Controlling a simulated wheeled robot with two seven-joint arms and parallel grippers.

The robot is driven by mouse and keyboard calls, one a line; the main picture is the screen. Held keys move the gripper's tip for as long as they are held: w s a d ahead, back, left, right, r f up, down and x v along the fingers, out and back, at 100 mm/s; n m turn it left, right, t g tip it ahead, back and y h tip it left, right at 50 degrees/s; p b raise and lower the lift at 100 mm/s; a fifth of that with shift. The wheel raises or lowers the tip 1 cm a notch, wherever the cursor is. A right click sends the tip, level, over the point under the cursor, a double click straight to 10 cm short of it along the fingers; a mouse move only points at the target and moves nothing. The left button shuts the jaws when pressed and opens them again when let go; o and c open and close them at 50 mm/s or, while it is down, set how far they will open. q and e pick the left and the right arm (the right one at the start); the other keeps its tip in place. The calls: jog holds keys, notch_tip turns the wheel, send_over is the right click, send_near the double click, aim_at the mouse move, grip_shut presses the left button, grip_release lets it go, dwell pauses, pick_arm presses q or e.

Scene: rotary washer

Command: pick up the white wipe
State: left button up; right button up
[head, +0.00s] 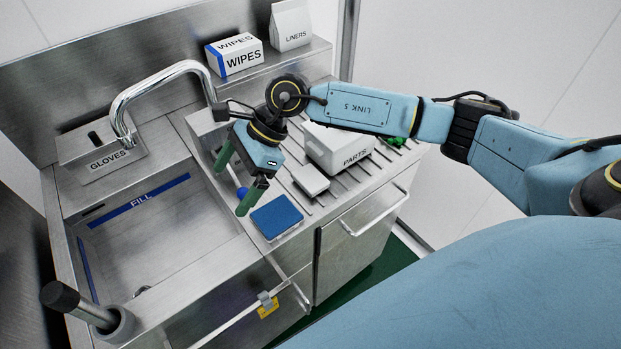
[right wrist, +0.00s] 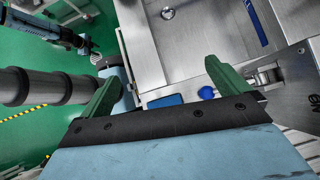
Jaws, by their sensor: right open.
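A small flat white block (head: 310,180), which looks like the white wipe, lies on the ribbed drainboard in the head view, left of and in front of the PARTS box. My right gripper (head: 237,180) is open and empty, its green fingers above the counter edge beside the sink, left of and apart from the white block. In the right wrist view the open fingers (right wrist: 155,85) have nothing between them; the white block is not seen there. A blue and dark arm at the top left of that view looks like my left arm; its gripper (right wrist: 86,46) is too small to read.
A blue pad (head: 276,217) lies at the counter's front, and a blue ball (head: 241,192) is near my right fingers. The PARTS box (head: 338,147) stands behind the white block. The WIPES box (head: 235,58) and LINERS box (head: 291,25) stand on the shelf. The faucet (head: 160,78) arches over the sink.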

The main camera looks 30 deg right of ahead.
jog(key=w+d+n+h, duration=0.1)
jog(key=w+d+h, duration=0.2)
jog(key=d+h, duration=1)
jog(key=y, duration=0.5)
send_over(307, 179)
jog(key=shift+n, duration=0.3)
jog(key=f, duration=0.6)
jog(key=shift+w+d+f, duration=0.1)
jog(key=shift+d+f, duration=0.1)
jog(key=shift+f, duration=0.15)
jog(key=shift+a+f+p, duration=0.2)
jog(key=shift+f+p, duration=0.35)
jog(key=shift+f, duration=2.45)
jog(key=shift+c, duration=0.3)
jog(key=c, duration=0.9)
jog(key=shift+r, duration=0.1)
jog(key=shift+c, duration=0.2)
notch_tip(307, 179, up, 18)
